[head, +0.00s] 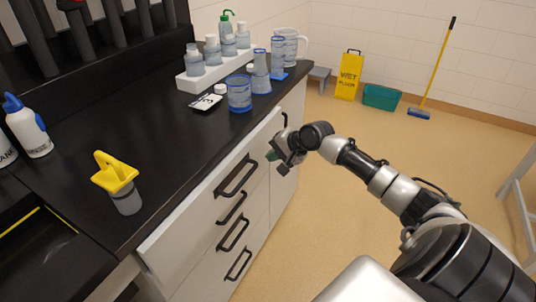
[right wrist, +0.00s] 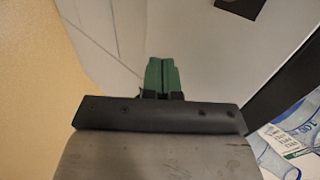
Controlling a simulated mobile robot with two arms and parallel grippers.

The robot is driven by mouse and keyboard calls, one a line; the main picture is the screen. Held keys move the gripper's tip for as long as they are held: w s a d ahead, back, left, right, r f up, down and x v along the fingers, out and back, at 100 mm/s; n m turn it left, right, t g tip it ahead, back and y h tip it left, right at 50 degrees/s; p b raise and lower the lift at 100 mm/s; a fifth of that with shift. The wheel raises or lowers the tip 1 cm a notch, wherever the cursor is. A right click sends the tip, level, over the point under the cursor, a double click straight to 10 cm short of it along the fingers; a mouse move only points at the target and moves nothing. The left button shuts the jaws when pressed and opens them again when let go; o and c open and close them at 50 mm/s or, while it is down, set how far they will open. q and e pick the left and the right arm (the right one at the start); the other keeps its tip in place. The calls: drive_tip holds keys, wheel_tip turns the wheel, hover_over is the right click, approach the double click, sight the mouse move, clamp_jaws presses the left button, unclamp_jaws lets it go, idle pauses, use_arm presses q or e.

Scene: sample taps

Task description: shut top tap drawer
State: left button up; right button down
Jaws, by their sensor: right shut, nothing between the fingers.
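The top drawer (head: 190,215) is a long white front with a black bar handle (head: 236,178), under the black counter. Its front stands out from the cabinet, most plainly at its near end, so it looks partly open. My right gripper (head: 274,157) is at the far end of this front, beyond the handle. In the right wrist view its green fingertips (right wrist: 162,74) are together and empty, against or just in front of a white panel (right wrist: 200,45); contact is unclear. My left gripper is not in view.
More drawers with black handles (head: 233,235) are below. On the black counter (head: 150,130) stand a yellow-topped container (head: 117,180), a blue-capped bottle (head: 28,128), a beaker (head: 239,94) and a white rack (head: 215,70) of bottles. A yellow wet-floor sign (head: 349,75) stands by the wall.

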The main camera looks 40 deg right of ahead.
sight(260, 147)
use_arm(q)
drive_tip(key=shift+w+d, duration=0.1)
use_arm(e)
drive_tip(key=shift+w+a, duration=0.35)
drive_tip(key=shift+w, duration=0.45)
drive_tip(key=shift+w+r, duration=0.15)
drive_tip(key=w+p, duration=0.1)
drive_tip(key=w+a+p, duration=0.1)
drive_tip(key=shift+w+r+p, duration=0.1)
drive_tip(key=shift+r+p, duration=0.2)
drive_tip(key=shift+p, duration=0.1)
drive_tip(key=shift+w+a+f+p, duration=0.15)
drive_tip(key=shift+w+a, duration=0.05)
drive_tip(key=shift+w, duration=0.3)
drive_tip(key=shift+w+a+f+p, duration=0.15)
drive_tip(key=shift+w+a, duration=0.05)
drive_tip(key=shift+w, duration=0.25)
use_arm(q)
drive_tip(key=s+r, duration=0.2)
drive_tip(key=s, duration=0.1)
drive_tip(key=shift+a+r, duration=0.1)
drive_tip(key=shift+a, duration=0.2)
use_arm(e)
drive_tip(key=shift+s, duration=0.1)
